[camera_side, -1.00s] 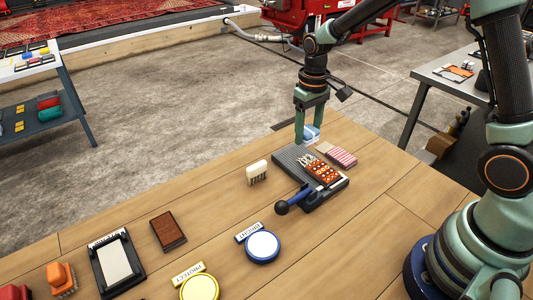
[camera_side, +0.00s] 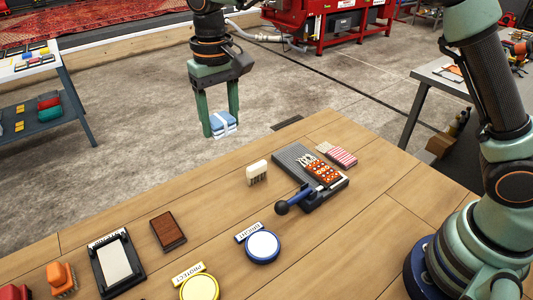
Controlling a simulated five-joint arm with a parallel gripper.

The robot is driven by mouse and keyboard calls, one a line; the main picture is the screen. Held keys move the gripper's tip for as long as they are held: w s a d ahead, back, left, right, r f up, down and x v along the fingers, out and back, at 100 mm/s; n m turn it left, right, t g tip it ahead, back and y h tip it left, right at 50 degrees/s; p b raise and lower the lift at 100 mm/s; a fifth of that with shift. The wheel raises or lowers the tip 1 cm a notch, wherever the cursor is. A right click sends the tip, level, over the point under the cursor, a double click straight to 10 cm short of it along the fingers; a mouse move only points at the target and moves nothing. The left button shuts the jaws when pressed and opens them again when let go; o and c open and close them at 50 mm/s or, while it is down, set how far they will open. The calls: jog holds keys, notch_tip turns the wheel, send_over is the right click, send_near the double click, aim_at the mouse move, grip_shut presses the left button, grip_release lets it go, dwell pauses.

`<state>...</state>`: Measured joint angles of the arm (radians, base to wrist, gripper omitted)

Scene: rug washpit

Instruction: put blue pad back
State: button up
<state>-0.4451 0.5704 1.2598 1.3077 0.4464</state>
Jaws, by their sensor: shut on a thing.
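The blue pad (camera_side: 222,122) has a white band and hangs between the fingers of my gripper (camera_side: 220,122). My gripper is shut on it and holds it up in the air, clear of the table, in front of the grey floor in the picture. A blue-rimmed round dish (camera_side: 262,247) with a white middle stands on the wooden table by a label reading BRIGHT (camera_side: 248,232). A yellow round dish (camera_side: 199,289) stands by a label reading PROTECT (camera_side: 187,273).
A dark board (camera_side: 293,159) with a blue-handled tool (camera_side: 300,199) and an orange patterned piece lies at the table's right. A red-striped pad (camera_side: 342,157), a white brush (camera_side: 257,172), a brown block (camera_side: 168,231) and a black-framed tray (camera_side: 97,274) also lie on the table.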

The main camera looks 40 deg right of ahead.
aim_at(230, 198)
notch_tip(230, 198, down, 20)
jog(key=shift+r, duration=0.25)
dwell(0.4)
jog(key=o, duration=1.2)
jog(key=shift+f, duration=0.15)
